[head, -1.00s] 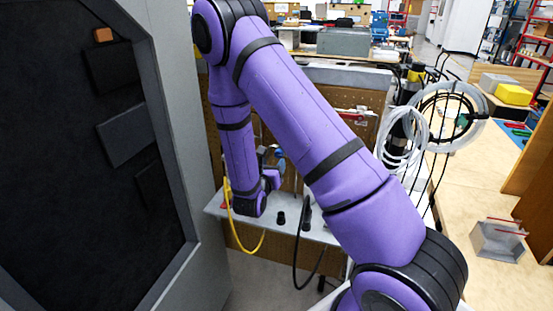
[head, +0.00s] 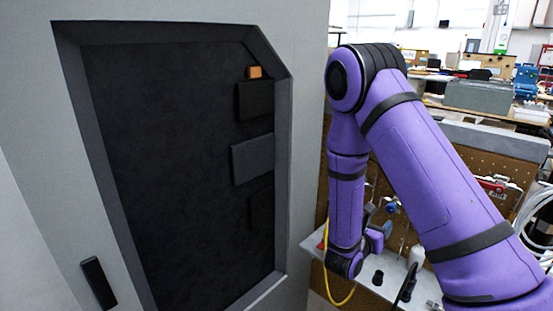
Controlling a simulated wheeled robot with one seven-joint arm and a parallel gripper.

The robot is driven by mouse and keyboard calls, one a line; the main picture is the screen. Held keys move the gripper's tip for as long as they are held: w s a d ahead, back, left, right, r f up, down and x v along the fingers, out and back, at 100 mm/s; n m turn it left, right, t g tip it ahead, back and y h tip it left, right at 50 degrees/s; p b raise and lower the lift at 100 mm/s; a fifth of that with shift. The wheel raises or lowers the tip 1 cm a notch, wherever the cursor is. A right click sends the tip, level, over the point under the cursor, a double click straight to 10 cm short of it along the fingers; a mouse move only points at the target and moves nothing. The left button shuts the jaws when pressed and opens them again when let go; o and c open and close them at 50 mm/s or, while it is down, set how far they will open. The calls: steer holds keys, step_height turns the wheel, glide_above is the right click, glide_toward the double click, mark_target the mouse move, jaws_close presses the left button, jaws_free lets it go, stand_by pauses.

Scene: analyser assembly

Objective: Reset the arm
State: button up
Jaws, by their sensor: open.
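My purple arm fills the right side of the head view, with its elbow high and its forearm hanging down beside the grey cabinet. The arm's end hangs low over a small grey shelf (head: 378,283). My gripper itself cannot be made out; it is hidden behind the wrist or too small to tell. No held object shows at the arm's end.
A grey cabinet (head: 305,120) with a dark recessed panel (head: 165,150) fills the left, close beside my arm. A yellow cable (head: 327,272) hangs by my wrist. A pegboard (head: 490,205) stands behind, and workbenches with boxes lie farther back.

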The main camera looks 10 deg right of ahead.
steer(key=s+d+r+m+g+y, duration=0.1)
steer(key=s+d+r+m+g, duration=0.2)
steer(key=s+r+m+g, duration=0.45)
steer(key=s+d+r+m+g, duration=0.2)
steer(key=s+r+m+g, duration=0.35)
steer(key=r+m, duration=0.4)
steer(key=s+a+r+m+t+y, duration=0.7)
steer(key=s+a+r+m+y, duration=0.3)
steer(key=s+a+r+y, duration=0.2)
steer(key=s+y, duration=0.1)
steer(key=s, duration=0.1)
steer(key=shift+s+r+t, duration=0.3)
steer(key=shift+s, duration=0.05)
stand_by(2.5)
